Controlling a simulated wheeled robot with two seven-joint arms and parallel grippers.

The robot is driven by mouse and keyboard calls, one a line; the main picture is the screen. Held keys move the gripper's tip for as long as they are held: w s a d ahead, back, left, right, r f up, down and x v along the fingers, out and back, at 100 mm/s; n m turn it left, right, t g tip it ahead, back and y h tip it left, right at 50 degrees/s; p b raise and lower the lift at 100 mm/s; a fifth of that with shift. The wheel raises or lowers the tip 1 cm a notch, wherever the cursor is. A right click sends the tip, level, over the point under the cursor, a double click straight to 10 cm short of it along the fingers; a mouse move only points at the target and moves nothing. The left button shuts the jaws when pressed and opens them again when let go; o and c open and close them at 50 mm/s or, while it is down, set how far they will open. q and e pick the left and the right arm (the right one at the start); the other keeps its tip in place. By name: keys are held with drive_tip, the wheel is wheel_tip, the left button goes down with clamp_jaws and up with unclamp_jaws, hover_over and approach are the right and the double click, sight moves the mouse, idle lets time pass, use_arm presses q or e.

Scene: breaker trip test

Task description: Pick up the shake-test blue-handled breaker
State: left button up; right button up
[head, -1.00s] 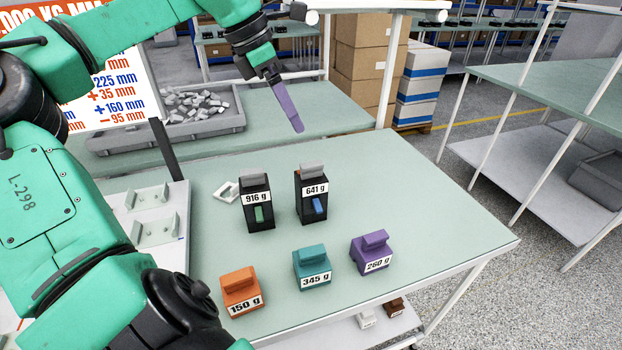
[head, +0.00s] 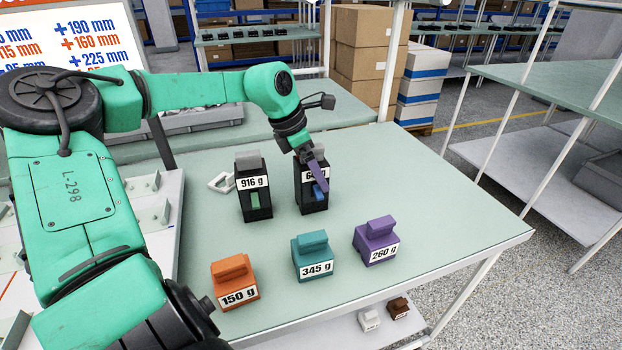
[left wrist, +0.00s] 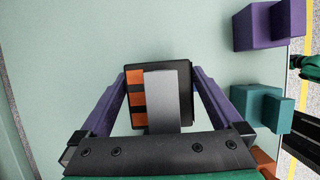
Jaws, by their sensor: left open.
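The blue-handled breaker (head: 306,204) stands upright on the green table, black with a blue handle, its 641 g label partly hidden by my gripper. My left gripper (head: 319,183) is above and in front of it, pointing down. In the left wrist view the breaker (left wrist: 163,95) shows from above, with a grey top and orange strips. The purple fingers of the left gripper (left wrist: 161,73) are open on either side of it, with gaps visible. I cannot tell whether they touch it. My right gripper is not in view.
A green-handled 916 g breaker (head: 254,207) stands close to the left. Orange (head: 235,287), teal (head: 313,262) and purple (head: 376,246) weights sit in front. A white bracket (head: 221,182) lies behind left. The table's right side is clear.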

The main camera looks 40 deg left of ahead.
use_arm(q)
drive_tip(key=shift+w+f, duration=0.25)
drive_tip(key=shift+f, duration=0.25)
drive_tip(key=shift+s, duration=0.1)
clamp_jaws()
drive_tip(key=shift+r, duration=0.1)
drive_tip(key=shift+r, duration=0.1)
